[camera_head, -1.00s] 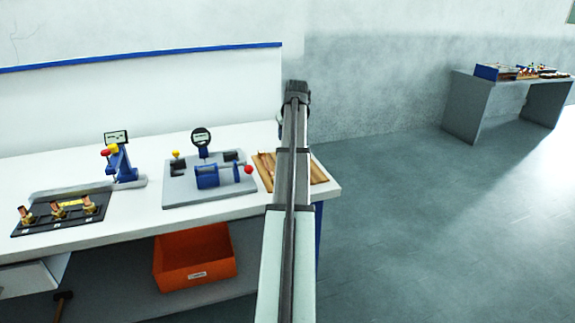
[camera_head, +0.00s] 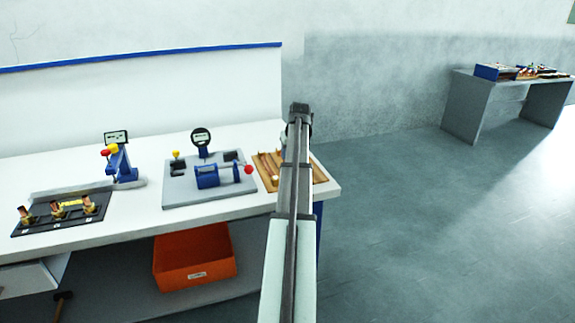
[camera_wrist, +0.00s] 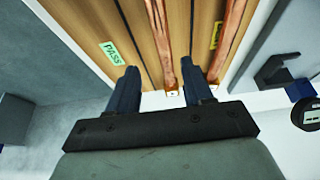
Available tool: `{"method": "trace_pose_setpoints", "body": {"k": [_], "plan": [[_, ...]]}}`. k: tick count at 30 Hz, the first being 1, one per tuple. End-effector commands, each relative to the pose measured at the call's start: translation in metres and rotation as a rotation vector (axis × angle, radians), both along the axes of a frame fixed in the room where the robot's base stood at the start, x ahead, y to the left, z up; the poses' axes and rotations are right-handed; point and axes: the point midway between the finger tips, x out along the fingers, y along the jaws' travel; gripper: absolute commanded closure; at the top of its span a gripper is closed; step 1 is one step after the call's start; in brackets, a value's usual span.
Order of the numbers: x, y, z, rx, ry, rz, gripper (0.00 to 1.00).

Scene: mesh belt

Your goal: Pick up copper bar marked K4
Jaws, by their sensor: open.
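In the wrist view my gripper (camera_wrist: 160,72) is open, its two dark fingers pointing at a wooden tray (camera_wrist: 95,22). One long copper bar (camera_wrist: 163,42) runs up the picture from between the fingertips. A second copper bar (camera_wrist: 233,30) lies to the right, outside the right finger. I can read no K4 mark on either bar. In the head view the wooden tray (camera_head: 267,183) is at the right end of the bench, partly hidden by my arm. My gripper cannot be made out there.
A grey plate (camera_head: 205,192) with a blue fixture and dial gauge stands left of the tray. A black plate (camera_head: 40,227) with copper pieces is farther left. A green PASS label (camera_wrist: 112,53) is on the tray. An orange bin (camera_head: 195,270) sits below the bench.

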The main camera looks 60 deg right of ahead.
Motion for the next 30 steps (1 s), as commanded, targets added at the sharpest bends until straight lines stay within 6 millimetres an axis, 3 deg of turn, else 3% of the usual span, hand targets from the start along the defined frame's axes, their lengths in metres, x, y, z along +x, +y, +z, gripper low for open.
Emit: {"method": "trace_pose_setpoints", "body": {"k": [12,21,30], "plan": [[0.018,-0.008,-0.041,0.001,0.0,-0.001,0.49],[0.019,-0.01,-0.046,0.0,0.0,0.0,0.49],[0.019,-0.01,-0.046,0.0,0.0,0.0,0.78]]}}
